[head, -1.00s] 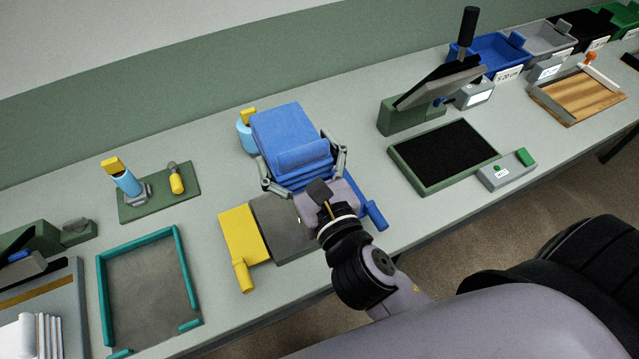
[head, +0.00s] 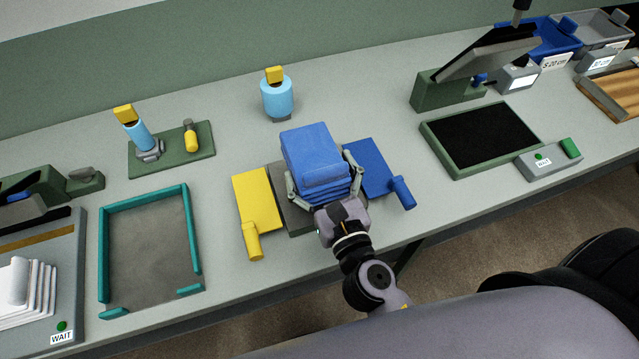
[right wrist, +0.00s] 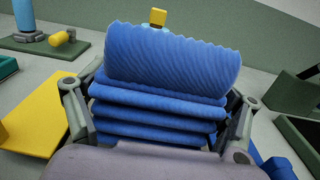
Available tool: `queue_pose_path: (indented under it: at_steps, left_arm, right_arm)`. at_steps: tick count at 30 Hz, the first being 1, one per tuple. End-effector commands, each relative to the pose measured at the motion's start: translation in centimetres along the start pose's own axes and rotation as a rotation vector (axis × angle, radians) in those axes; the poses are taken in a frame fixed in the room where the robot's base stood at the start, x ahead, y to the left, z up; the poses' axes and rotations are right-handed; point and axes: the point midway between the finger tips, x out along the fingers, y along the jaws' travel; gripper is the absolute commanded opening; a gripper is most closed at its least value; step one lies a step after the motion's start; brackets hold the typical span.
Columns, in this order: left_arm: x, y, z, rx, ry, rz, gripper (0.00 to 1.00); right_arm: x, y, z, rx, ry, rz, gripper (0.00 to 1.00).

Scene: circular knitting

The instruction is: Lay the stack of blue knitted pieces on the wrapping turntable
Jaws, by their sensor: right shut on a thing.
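The stack of blue knitted pieces (head: 315,150) is folded in several layers with a rolled piece on top; it fills the right wrist view (right wrist: 160,105). My right gripper (head: 322,183) is shut on the stack, one finger on each side. The stack is over the grey middle plate (head: 294,218) of the wrapping turntable, between its yellow flap (head: 258,200) on the left and blue flap (head: 366,165) on the right. The stack hides most of the plate, and I cannot tell whether it touches it. My left gripper is not in view.
A light-blue cylinder with a yellow top (head: 277,97) stands behind the stack. A teal-framed tray (head: 190,235) lies to the left, and a green-framed black pad (head: 480,138) to the right. A green base (head: 172,150) holds another blue cylinder and a yellow-handled tool.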

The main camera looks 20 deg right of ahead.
Motion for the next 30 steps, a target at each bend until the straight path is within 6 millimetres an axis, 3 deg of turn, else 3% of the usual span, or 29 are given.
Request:
queue_pose_path:
  at_steps: [1, 5, 19, 20, 26, 30]
  left_arm:
    - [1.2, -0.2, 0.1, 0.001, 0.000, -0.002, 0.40]
    - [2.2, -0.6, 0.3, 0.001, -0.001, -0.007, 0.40]
    - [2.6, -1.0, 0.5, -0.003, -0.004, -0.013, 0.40]
    - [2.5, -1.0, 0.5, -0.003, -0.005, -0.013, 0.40]
    - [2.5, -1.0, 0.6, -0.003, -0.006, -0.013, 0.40]
    - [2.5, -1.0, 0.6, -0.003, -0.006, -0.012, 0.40]
  right_arm:
    - [0.0, 0.0, -1.5, 0.000, 0.001, 0.000, 0.39]
    - [0.0, 0.0, -3.0, -0.001, 0.000, 0.001, 0.39]
    - [0.0, 0.0, -3.5, 0.000, -0.001, 0.001, 0.39]
    - [0.0, 0.0, -3.5, 0.000, 0.001, 0.000, 0.86]
    - [0.0, 0.0, -3.4, 0.000, 0.001, 0.000, 0.99]
    - [0.0, 0.0, -3.4, 0.000, 0.001, 0.000, 1.00]
